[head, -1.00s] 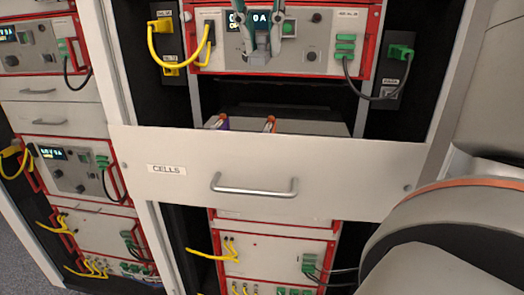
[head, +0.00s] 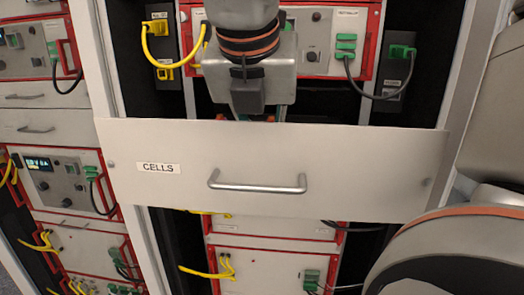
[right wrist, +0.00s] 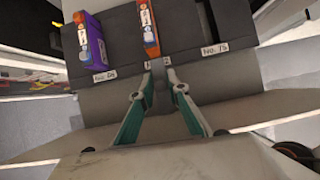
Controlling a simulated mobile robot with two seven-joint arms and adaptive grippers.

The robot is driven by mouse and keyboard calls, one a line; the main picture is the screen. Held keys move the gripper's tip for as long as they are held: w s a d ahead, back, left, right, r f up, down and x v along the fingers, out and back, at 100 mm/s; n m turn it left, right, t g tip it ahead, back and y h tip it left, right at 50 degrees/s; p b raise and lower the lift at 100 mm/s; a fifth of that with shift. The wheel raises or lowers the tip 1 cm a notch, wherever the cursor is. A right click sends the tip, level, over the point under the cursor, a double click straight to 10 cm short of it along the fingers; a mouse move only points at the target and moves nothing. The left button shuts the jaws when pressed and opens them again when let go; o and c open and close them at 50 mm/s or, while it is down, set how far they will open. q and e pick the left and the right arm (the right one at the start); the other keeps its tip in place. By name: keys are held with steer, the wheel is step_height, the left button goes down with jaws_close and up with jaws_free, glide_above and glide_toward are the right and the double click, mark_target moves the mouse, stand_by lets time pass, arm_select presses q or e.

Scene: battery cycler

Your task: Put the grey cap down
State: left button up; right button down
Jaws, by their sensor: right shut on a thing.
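My right gripper (right wrist: 160,82) has two teal fingers with grey tips close together. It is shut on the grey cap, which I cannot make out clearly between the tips. In the right wrist view the tips are over the near edge of a grey cell tray (right wrist: 112,96), just below an orange cell (right wrist: 148,28). In the head view the right arm (head: 248,60) reaches down behind the front of the open drawer (head: 365,170) labelled CELLS, which hides most of the fingers. My left gripper is not in view.
A purple cell (right wrist: 89,42) stands left of the orange one, by a label ending in 04. A dark, empty-looking slot (right wrist: 207,25) is on the right, near label No. 15. Red-framed instruments (head: 335,45) and yellow cables (head: 160,45) surround the drawer.

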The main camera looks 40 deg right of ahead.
steer(key=shift+f, duration=0.7)
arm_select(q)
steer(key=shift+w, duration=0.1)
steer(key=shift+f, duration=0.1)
arm_select(e)
steer(key=shift+f+b, duration=0.45)
steer(key=shift+b, duration=0.1)
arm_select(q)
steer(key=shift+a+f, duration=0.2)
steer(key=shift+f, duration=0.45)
arm_select(e)
steer(key=shift+f, duration=0.25)
steer(key=c, duration=2)
jaws_free()
steer(key=shift+r, duration=0.15)
steer(key=shift+o, duration=0.2)
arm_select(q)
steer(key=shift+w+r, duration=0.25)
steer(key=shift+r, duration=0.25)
